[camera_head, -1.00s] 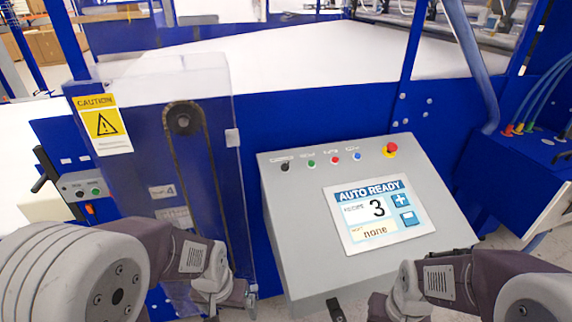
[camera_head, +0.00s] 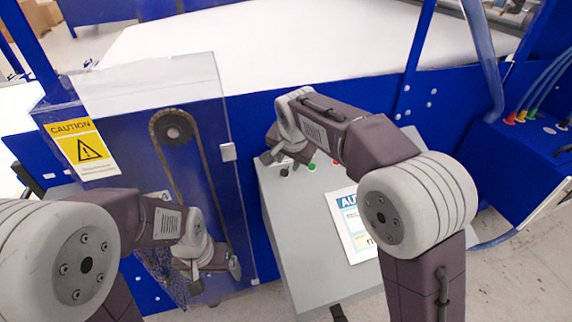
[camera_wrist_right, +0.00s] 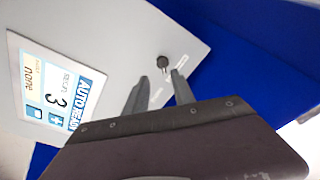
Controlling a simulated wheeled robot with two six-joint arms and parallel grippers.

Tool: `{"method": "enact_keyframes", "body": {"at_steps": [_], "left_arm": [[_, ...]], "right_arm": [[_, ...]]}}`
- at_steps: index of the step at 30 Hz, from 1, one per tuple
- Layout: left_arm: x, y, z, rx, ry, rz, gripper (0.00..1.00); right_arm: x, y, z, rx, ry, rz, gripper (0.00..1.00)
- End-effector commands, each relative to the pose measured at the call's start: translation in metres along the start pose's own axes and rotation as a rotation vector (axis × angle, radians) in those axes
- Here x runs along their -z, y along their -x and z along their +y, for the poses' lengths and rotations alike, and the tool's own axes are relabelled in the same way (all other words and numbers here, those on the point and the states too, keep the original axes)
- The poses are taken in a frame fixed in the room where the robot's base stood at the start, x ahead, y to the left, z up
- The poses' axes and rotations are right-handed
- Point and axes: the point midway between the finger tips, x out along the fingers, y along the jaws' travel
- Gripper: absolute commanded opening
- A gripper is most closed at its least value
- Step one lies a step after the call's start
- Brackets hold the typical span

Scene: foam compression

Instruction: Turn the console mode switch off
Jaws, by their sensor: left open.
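The grey console (camera_head: 300,235) has a black mode switch knob (camera_head: 284,172) at the upper left of its sloped face, partly covered by my right gripper (camera_head: 276,158) in the head view. In the right wrist view the knob (camera_wrist_right: 163,62) lies just beyond the parted fingertips of my right gripper (camera_wrist_right: 160,77), roughly in line with the gap. The gripper is open and appears apart from the knob. The screen (camera_wrist_right: 55,90) reads AUTO READY, 3 and none. My left gripper (camera_head: 212,268) is open and empty in front of the clear guard.
A green button (camera_head: 311,165) sits to the right of the knob. My right arm hides much of the console's right side. A clear guard with a caution sign (camera_head: 84,147) and belt stands left of the console. A blue frame (camera_head: 255,110) rises behind.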

Motion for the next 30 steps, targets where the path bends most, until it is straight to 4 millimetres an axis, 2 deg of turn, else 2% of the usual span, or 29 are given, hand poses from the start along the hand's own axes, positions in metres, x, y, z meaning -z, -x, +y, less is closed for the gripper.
{"method": "enact_keyframes", "body": {"at_steps": [6,9,13,20,23,24,30], "left_arm": [[0.002,0.015,0.0,0.0,0.0,0.001,0.94],[0.003,0.019,0.0,0.0,0.0,0.001,0.94],[0.003,0.02,0.0,0.0,0.0,0.001,0.94],[0.002,0.02,0.0,0.0,0.0,0.001,0.94],[0.002,0.02,0.0,0.0,0.0,0.001,0.94],[0.002,0.02,0.0,0.0,0.0,0.001,0.94],[0.002,0.02,0.0,0.0,0.0,0.001,0.94]], "right_arm": [[0.001,-0.044,0.001,-0.005,0.0,-0.004,0.31],[0.001,-0.058,0.001,-0.003,-0.001,-0.003,0.31],[0.0,-0.068,0.001,-0.001,-0.001,-0.001,0.31],[0.0,-0.069,0.001,0.0,-0.001,0.0,0.31],[0.0,-0.069,0.001,-0.001,-0.001,0.0,0.03],[0.0,-0.069,0.001,-0.001,-0.001,0.0,0.0],[0.0,-0.069,0.001,-0.001,-0.001,-0.001,0.0]]}}
